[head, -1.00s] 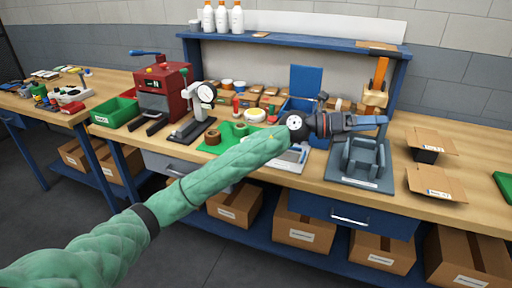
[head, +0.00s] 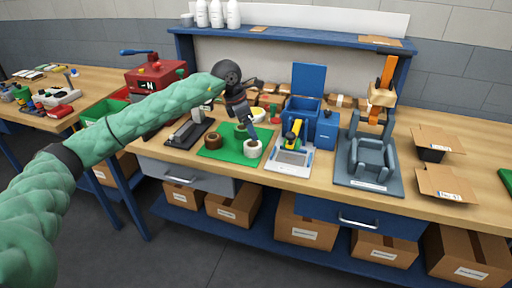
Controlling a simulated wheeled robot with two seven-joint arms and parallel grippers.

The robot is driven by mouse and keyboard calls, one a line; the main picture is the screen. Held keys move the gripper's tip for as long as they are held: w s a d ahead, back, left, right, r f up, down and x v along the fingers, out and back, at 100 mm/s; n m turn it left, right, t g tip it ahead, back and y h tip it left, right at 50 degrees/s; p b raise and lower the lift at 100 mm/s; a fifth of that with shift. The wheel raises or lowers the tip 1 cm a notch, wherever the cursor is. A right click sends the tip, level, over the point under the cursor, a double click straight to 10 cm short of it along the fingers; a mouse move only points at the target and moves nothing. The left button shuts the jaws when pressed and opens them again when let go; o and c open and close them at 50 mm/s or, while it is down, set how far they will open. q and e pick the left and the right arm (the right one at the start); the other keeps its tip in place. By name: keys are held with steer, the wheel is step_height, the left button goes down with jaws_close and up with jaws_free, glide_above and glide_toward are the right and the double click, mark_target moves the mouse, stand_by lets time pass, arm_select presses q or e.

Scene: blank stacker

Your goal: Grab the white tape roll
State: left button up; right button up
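The white tape roll (head: 253,149) sits on the right part of the green mat (head: 219,156), near its front edge. My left gripper (head: 251,137) reaches down from above, with its dark fingers at the top of the white roll. I cannot tell whether they touch it, or whether the fingers are open or shut. A brown tape roll (head: 212,141) lies on the mat to the left. My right gripper is not in view.
A scale (head: 291,162) with a yellow-and-black tool on it stands right of the mat, beside blue bins (head: 301,108). A dark press stand (head: 180,135) is to the left. A grey fixture (head: 368,170) stands further right.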

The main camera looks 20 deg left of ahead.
mark_target(253, 145)
arm_select(q)
steer(key=f, duration=0.1)
steer(key=a+f, duration=0.1)
steer(key=f, duration=0.1)
steer(key=shift+y+p, duration=0.35)
steer(key=shift+y, duration=0.05)
steer(key=shift+d+f, duration=0.4)
steer(key=shift+d, duration=0.1)
steer(key=p+x, duration=0.2)
steer(key=x, duration=0.2)
steer(key=shift+d+f, duration=0.1)
steer(key=shift+f, duration=0.35)
steer(key=c, duration=1.1)
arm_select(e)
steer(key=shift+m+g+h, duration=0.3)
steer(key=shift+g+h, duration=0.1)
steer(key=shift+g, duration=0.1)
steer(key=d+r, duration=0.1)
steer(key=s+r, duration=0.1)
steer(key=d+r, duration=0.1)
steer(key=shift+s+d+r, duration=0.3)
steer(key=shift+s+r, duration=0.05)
